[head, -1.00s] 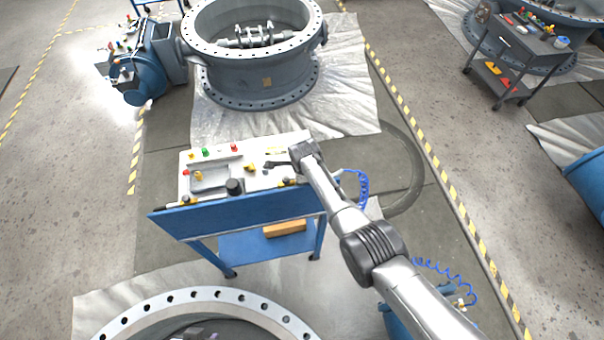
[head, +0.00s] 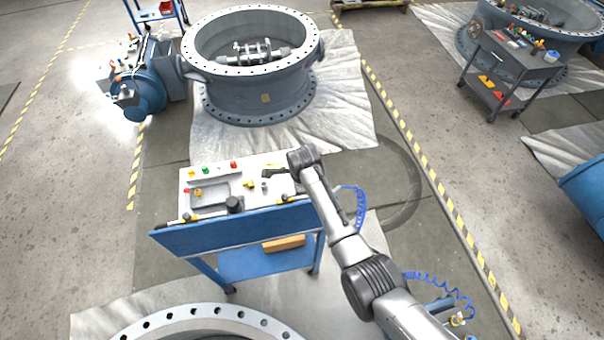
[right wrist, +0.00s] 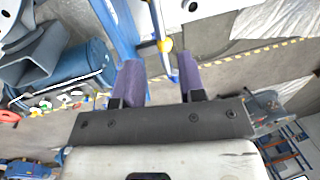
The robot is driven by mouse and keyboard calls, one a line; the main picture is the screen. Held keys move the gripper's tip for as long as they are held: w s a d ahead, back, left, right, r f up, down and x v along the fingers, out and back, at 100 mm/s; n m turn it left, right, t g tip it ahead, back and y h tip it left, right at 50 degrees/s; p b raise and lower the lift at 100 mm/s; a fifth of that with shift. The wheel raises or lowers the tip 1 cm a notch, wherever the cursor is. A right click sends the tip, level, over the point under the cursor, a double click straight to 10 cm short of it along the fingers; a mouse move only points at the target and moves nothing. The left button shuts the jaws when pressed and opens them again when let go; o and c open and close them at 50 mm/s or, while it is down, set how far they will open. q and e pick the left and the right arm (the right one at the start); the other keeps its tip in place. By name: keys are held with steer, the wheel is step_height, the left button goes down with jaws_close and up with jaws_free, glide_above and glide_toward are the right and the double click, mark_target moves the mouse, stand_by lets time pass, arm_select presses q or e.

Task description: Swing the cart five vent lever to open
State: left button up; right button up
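A blue cart (head: 240,228) with a pale top panel (head: 215,176) stands in the middle of the head view. The panel carries coloured buttons, a black knob (head: 235,204) and small yellow-and-black parts (head: 270,172). I cannot tell which part is the vent lever. My right arm comes in from the lower right, its wrist over the panel's right edge; the fingers are hidden there. In the right wrist view my right gripper (right wrist: 158,84) has its purple fingers apart with nothing held. My left gripper is out of view.
A large grey flanged valve ring (head: 252,65) stands behind the cart, and another flange (head: 205,325) lies in front. A blue coiled hose (head: 360,205) hangs right of the cart. A dark tool cart (head: 515,60) stands far right. Open floor lies left.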

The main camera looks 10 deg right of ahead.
step_height(320, 180, up, 6)
steer(key=s, duration=0.1)
steer(key=shift+s, duration=0.1)
stand_by(0.7)
